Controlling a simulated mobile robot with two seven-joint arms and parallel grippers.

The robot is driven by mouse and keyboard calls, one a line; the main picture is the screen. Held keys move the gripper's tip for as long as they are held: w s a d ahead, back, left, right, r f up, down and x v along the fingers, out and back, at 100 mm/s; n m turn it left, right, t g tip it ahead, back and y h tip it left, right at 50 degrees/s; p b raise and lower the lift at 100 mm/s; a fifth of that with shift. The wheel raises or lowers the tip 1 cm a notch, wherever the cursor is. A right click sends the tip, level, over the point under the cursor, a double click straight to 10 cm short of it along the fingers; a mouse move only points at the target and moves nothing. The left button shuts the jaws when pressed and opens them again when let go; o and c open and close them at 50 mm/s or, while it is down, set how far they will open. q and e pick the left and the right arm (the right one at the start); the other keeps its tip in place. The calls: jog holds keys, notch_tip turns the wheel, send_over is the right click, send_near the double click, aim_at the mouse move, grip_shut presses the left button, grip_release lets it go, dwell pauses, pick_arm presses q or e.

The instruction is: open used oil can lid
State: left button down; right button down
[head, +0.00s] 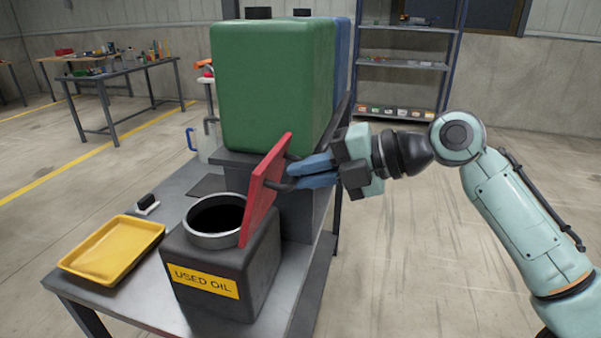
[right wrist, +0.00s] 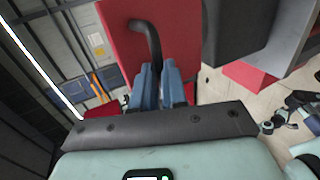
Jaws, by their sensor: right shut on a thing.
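The used oil can (head: 219,272) is a dark grey box with a yellow "USED OIL" label, on the near end of the metal table. Its round metal opening (head: 214,220) is uncovered, with a dark inside. The red lid (head: 265,185) stands steeply tilted up at the right side of the opening. My right gripper (head: 292,178) comes from the right, its blue fingers shut on the lid's black handle (head: 280,184). In the right wrist view the fingers (right wrist: 157,88) close around the handle (right wrist: 150,38) in front of the red lid (right wrist: 185,45). My left gripper is not in view.
A yellow tray (head: 112,250) lies left of the can, with a small black-and-white object (head: 146,204) behind it. A large green container (head: 270,85) and a blue one (head: 341,60) stand behind on a raised grey support. Open floor lies to the right.

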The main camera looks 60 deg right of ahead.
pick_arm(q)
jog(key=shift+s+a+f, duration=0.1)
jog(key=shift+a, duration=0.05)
pick_arm(e)
jog(key=shift+w+a+f+g, duration=0.1)
jog(key=shift+f+g, duration=0.05)
jog(key=shift+f, duration=0.3)
jog(key=shift+w+a+f+g, duration=0.1)
jog(key=shift+f+g, duration=0.05)
jog(key=shift+f, duration=0.3)
jog(key=shift+d, duration=0.1)
jog(key=c, duration=1.2)
grip_release()
jog(key=shift+o, duration=0.2)
jog(key=shift+w, duration=0.1)
jog(key=shift+d+r, duration=0.1)
jog(key=shift+r, duration=0.1)
